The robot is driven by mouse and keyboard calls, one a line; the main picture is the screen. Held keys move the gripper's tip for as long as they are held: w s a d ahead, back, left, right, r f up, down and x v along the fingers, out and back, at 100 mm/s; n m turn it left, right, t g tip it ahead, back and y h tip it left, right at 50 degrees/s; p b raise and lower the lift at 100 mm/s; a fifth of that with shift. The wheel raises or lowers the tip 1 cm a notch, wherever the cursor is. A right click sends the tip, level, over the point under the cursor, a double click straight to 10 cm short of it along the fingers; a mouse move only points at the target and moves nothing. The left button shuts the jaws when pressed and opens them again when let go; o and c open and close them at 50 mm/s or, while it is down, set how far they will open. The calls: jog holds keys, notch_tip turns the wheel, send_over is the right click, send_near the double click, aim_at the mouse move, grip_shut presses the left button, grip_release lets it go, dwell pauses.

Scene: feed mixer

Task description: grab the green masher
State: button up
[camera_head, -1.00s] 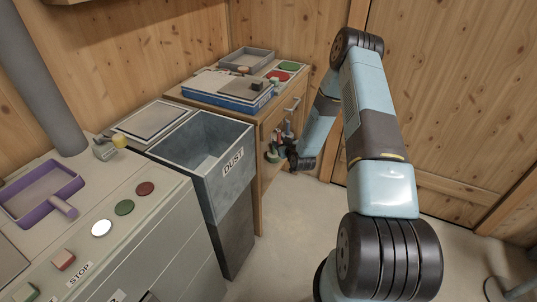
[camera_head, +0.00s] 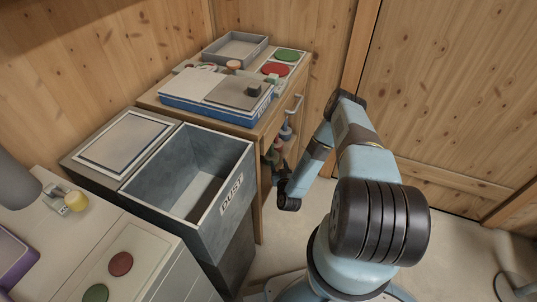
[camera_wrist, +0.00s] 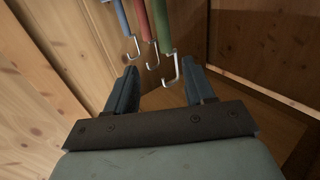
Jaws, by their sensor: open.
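The green masher (camera_wrist: 162,25) shows in the wrist view as a green handle with a bent metal hook, the rightmost of three hanging tools. A red-handled tool (camera_wrist: 140,20) and a blue-handled tool (camera_wrist: 122,18) hang to its left. The upper ends of all three are cut off by the frame. My gripper (camera_wrist: 162,75) is open and empty, its two fingers pointing toward the tools. The green hook appears between the fingertips, apart from both. In the head view my arm's end is low beside the cabinet's side, where the tools are small and partly hidden.
The wooden cabinet (camera_head: 262,190) carries a blue-edged box (camera_head: 205,112), a grey tray (camera_head: 208,56), and red (camera_head: 275,69) and green discs (camera_head: 288,55). A grey DUST bin (camera_head: 185,215) stands left of it.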

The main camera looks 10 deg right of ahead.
aim_at(272, 147)
jog(key=w, duration=0.7)
jog(key=shift+w+a, duration=0.2)
jog(key=shift+w, duration=0.2)
jog(key=shift+w+d, duration=0.15)
jog(key=shift+w, duration=2.9)
grip_shut()
